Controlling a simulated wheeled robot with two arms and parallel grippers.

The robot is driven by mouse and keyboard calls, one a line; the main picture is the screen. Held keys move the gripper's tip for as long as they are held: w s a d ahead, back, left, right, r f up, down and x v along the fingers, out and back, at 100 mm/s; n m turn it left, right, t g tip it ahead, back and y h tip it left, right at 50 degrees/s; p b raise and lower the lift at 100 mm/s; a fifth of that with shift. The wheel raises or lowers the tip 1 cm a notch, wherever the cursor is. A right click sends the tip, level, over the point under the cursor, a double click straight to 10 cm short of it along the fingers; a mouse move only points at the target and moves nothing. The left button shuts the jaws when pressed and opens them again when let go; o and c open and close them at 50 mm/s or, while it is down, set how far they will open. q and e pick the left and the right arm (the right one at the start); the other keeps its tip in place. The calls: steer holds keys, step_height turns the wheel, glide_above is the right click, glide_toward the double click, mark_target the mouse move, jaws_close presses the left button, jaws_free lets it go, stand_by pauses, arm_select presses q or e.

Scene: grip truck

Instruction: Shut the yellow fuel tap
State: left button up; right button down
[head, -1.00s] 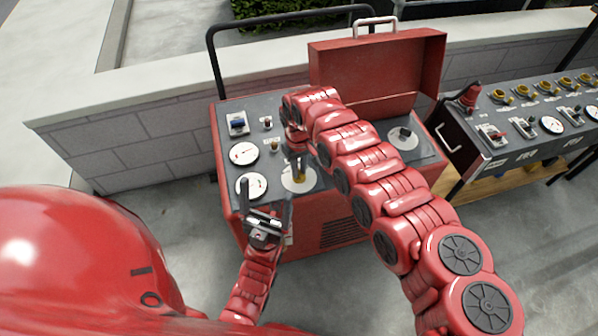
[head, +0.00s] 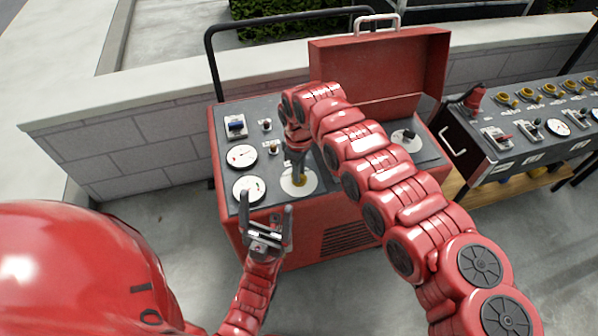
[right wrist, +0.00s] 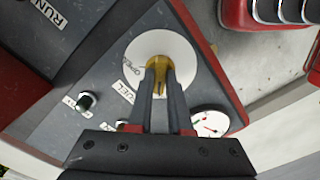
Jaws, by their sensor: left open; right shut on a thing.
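The yellow fuel tap (head: 299,179) sits on a white round plate (head: 308,185) on the top panel of the red machine. In the right wrist view the tap (right wrist: 155,62) shows between my right fingertips, with the plate (right wrist: 178,47) around it and "OPEN" and "FUEL" labels beside it. My right gripper (head: 298,170) comes down from above and is shut on the tap; it also shows in the right wrist view (right wrist: 160,92). My left gripper (head: 267,218) is open and empty in front of the machine's front edge, fingers pointing up, apart from the tap.
A raised red lid (head: 375,68) stands behind. Another dial (head: 407,140) is on the right. A second control panel (head: 530,125) stands at the far right.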

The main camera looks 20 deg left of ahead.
stand_by(0.3)
steer(key=c, duration=0.8)
jaws_free()
steer(key=shift+c, duration=0.2)
step_height(320, 180, up, 17)
steer(key=shift+r+b, duration=0.15)
steer(key=shift+b, duration=0.25)
